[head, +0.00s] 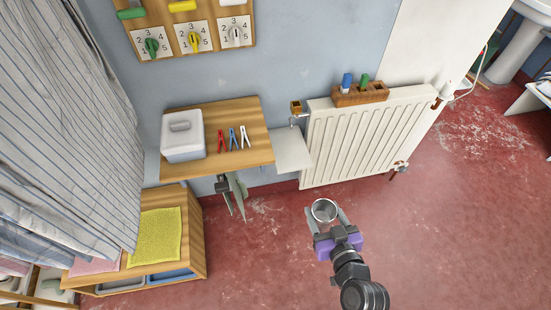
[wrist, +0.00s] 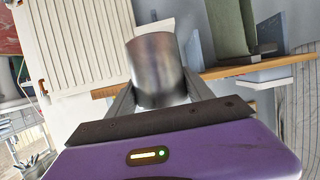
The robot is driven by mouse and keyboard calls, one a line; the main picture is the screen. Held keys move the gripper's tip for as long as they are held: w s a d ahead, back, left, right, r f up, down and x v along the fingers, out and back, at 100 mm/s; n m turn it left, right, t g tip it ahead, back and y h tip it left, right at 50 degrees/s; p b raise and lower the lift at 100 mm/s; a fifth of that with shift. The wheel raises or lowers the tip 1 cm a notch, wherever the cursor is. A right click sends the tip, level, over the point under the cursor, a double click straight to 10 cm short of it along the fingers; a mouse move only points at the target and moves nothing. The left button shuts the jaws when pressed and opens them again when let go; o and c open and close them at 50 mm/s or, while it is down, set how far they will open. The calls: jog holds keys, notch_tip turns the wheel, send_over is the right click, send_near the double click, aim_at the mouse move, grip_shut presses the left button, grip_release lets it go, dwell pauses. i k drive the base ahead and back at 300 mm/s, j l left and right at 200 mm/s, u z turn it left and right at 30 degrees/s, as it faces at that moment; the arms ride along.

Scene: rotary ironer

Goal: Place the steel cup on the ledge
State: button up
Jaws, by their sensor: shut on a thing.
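The steel cup (head: 324,208) is held between the two fingers of my gripper (head: 325,218), over the red floor in front of the radiator. In the wrist view the cup (wrist: 157,70) is a plain grey metal cylinder between the fingers, and its far side is hidden. A small pale ledge (head: 292,151) sticks out between the wooden shelf and the radiator; its top looks bare. My gripper and cup are below and right of it in the head view, apart from it. In the wrist view a pale piece, perhaps this ledge, shows partly behind the cup.
The wooden shelf (head: 255,122) left of the ledge holds a white lidded box (head: 182,135) and three clothes pegs (head: 233,138). A white radiator (head: 365,137) stands right, with a wooden block (head: 360,94) on top. Tools hang below the shelf. The floor around my gripper is clear.

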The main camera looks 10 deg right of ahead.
aim_at(289, 150)
jog(key=u, duration=1.6)
jog(key=l+u, duration=0.15)
jog(key=l, duration=0.3)
jog(key=l+u, duration=0.1)
jog(key=l, duration=0.35)
jog(key=k+l+u, duration=0.15)
jog(key=l, duration=0.3)
jog(key=l+u, duration=0.15)
jog(key=l, duration=0.3)
jog(key=k+l+u, duration=0.1)
jog(key=l, duration=0.3)
jog(key=k, duration=0.05)
